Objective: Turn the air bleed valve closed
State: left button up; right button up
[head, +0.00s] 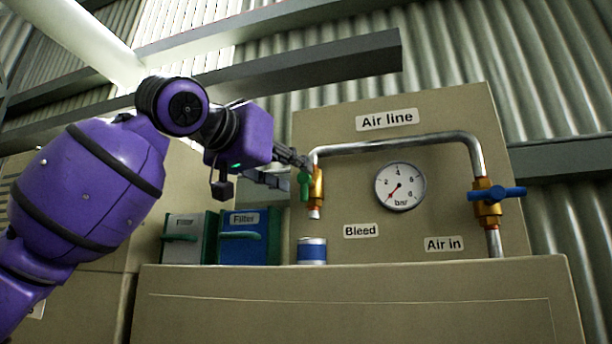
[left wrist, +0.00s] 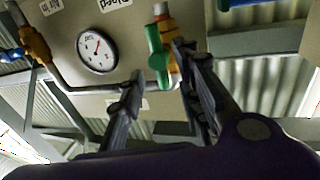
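The bleed valve is a brass body (head: 318,185) on the left, downward end of the pipe, above the "Bleed" label. Its green handle (head: 304,185) hangs vertically, in line with the pipe. In the left wrist view the green handle (left wrist: 157,55) lies alongside the brass body (left wrist: 168,45). My left gripper (head: 291,170) is at the valve, just left of the handle in the head view. In the wrist view its fingers (left wrist: 158,72) are spread, with the handle between or just beyond the tips. I cannot tell if they touch it. My right gripper is not in view.
A blue-handled valve (head: 497,194) is on the right pipe, its handle across the pipe. A gauge (head: 400,187) sits between the pipes, its needle pointing lower left. A blue-and-white can (head: 312,250) stands below the bleed outlet. Filter boxes (head: 245,238) stand to the left.

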aim_at(302, 174)
pick_arm(q)
jog(key=x, duration=0.5)
jog(key=shift+d, duration=0.1)
jog(key=shift+c, duration=0.4)
jog(key=shift+w, duration=0.1)
grip_shut()
